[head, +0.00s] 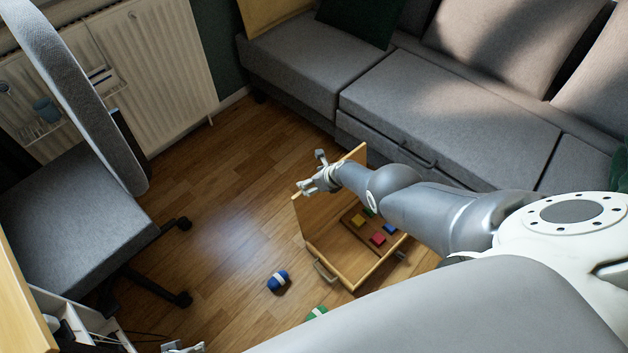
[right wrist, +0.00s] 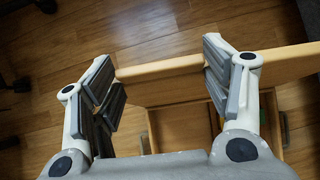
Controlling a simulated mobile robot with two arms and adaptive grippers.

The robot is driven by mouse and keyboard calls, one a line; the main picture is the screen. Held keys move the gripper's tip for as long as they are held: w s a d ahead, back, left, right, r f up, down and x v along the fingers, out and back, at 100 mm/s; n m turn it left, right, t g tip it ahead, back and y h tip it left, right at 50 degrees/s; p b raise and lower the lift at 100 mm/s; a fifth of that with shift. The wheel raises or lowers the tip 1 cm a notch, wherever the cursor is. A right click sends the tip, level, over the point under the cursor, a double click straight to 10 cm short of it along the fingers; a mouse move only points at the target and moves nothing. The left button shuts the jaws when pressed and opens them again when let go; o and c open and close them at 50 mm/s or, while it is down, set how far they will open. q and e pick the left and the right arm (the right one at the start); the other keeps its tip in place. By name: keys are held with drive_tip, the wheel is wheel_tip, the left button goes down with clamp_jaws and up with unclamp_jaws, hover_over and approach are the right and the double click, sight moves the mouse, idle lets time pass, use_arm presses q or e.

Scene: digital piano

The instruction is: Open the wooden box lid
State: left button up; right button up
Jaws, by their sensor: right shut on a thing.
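The wooden box (head: 352,286) stands on the floor, with colored blocks visible inside. Its wooden lid (head: 322,217) stands raised, roughly upright, along the box's far left side. My right gripper (head: 311,175) is at the lid's top edge. In the right wrist view the lid's edge (right wrist: 160,68) runs across between the widely spaced fingers of my right gripper (right wrist: 165,85), which is shut on the lid; the exact finger contact is hard to see. My left gripper (head: 184,347) shows only partly at the bottom edge of the head view.
A blue roll-shaped object (head: 278,281) and a green one (head: 316,314) lie on the floor near the box. A grey sofa (head: 450,115) stands behind, and a grey chair (head: 75,215) stands at left. The wooden floor (head: 225,190) between chair and box is clear.

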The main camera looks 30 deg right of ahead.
drive_tip(key=shift+s+d+f, duration=0.15)
drive_tip(key=shift+s+f, duration=0.05)
drive_tip(key=shift+s, duration=0.05)
drive_tip(key=o, duration=1.4)
drive_tip(key=shift+c, duration=0.2)
drive_tip(key=shift+o, duration=0.5)
drive_tip(key=shift+w+r, duration=0.1)
